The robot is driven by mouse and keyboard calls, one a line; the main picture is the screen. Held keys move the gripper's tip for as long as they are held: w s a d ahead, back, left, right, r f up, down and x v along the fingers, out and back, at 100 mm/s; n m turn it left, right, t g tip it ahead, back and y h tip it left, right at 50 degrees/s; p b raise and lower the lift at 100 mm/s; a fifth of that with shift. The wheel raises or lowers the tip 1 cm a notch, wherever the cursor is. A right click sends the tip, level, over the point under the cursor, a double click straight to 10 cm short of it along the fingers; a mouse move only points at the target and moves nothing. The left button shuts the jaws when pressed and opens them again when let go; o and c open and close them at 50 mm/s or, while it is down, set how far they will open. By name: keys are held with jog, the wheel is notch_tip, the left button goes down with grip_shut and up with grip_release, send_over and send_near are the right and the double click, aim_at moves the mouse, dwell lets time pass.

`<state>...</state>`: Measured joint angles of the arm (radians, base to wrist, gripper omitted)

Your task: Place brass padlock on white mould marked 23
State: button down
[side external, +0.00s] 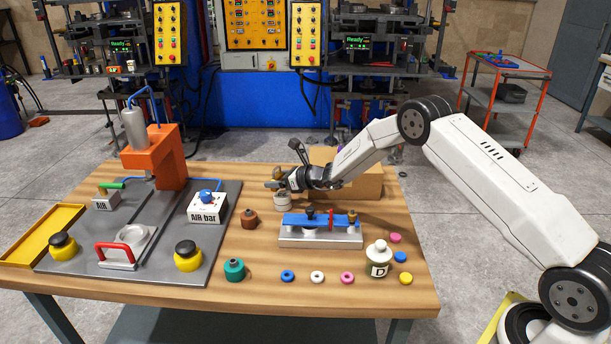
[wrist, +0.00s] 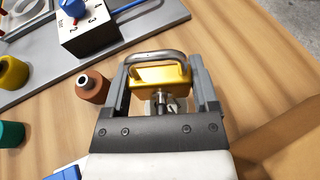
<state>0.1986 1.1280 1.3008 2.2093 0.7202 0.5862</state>
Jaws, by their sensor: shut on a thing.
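The brass padlock (wrist: 160,76) with its grey shackle is between the two fingers of my gripper (wrist: 161,72) in the wrist view. The gripper is shut on it. In the side view my gripper (side external: 274,185) is over the back middle of the table, with a small brass patch of the padlock (side external: 277,173) showing at it. A short whitish cylinder (side external: 282,202), possibly the white mould, stands directly below the gripper. No number can be read on it, and I cannot tell whether anything touches it.
A brown bottle (side external: 249,219) stands front left of the gripper, and a blue-topped fixture (side external: 320,228) lies in front. A cardboard box (side external: 362,182) is behind to the right. The grey press plate (side external: 150,259) with its air bar box (side external: 207,207) fills the left. Coloured rings lie along the front.

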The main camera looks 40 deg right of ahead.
jog(key=shift+f, duration=0.75)
jog(key=shift+f, duration=0.2)
grip_release()
jog(key=shift+r, duration=0.2)
jog(key=v, duration=1.2)
jog(key=shift+f, duration=0.1)
